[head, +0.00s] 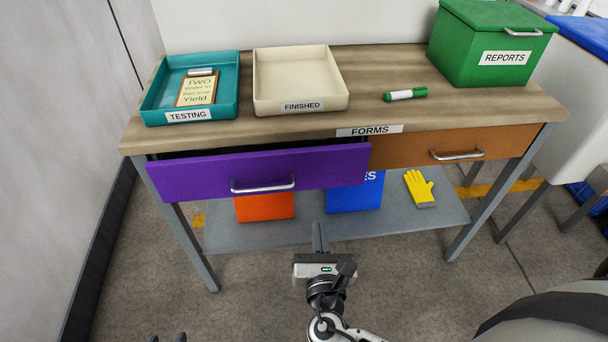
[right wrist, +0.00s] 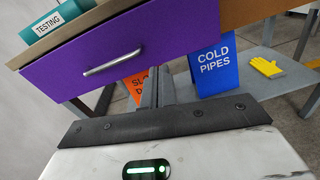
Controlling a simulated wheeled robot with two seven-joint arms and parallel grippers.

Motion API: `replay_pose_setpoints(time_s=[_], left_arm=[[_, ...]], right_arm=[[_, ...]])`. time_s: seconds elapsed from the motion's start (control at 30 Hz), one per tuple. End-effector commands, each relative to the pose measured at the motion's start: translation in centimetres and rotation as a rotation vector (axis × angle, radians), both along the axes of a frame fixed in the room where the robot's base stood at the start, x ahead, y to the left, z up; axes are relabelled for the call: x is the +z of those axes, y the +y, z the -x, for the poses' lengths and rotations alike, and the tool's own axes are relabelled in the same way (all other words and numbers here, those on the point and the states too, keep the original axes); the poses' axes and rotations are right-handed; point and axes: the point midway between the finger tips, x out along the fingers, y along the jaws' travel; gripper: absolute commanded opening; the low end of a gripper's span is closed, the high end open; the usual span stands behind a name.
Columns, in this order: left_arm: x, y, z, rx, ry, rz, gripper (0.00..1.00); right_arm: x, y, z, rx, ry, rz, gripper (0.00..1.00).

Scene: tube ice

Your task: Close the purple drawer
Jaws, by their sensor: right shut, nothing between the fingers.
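The purple drawer (head: 205,174) is at the left of the wooden table and is pulled out a little, with a dark gap above its front. Its metal handle (head: 263,185) faces me. My right gripper (head: 320,232) is shut and empty, low in front of the drawer and apart from it. In the right wrist view the purple drawer (right wrist: 180,50) slants across above the right gripper (right wrist: 157,88). Only the two fingertips of my left gripper (head: 167,338) show at the bottom left edge; they are apart.
The brown drawer (head: 410,149) beside it is closed. On the tabletop are a teal tray (head: 146,103), a cream tray (head: 262,85), a green marker (head: 405,94) and a green box (head: 470,50). Orange (head: 265,207) and blue (head: 350,198) signs and a yellow glove (head: 419,186) are on the lower shelf.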

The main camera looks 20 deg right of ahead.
Motion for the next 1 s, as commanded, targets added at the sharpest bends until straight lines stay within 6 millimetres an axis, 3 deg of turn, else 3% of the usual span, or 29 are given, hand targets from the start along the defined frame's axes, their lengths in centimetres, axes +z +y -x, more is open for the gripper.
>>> replay_pose_setpoints(time_s=[0.2,0.7,1.0], left_arm=[[-0.1,0.0,0.0,0.000,-0.001,0.000,0.36],[-0.7,-0.2,-0.4,0.005,-0.018,0.030,0.36],[-0.6,-0.4,-0.4,0.011,-0.026,0.046,0.36]], right_arm=[[-0.1,1.1,-1.3,0.071,-0.002,0.145,0.00],[-0.1,-1.7,-10.7,0.068,-0.003,0.138,0.00],[-0.1,-2.5,-13.6,0.069,0.000,0.136,0.00]])
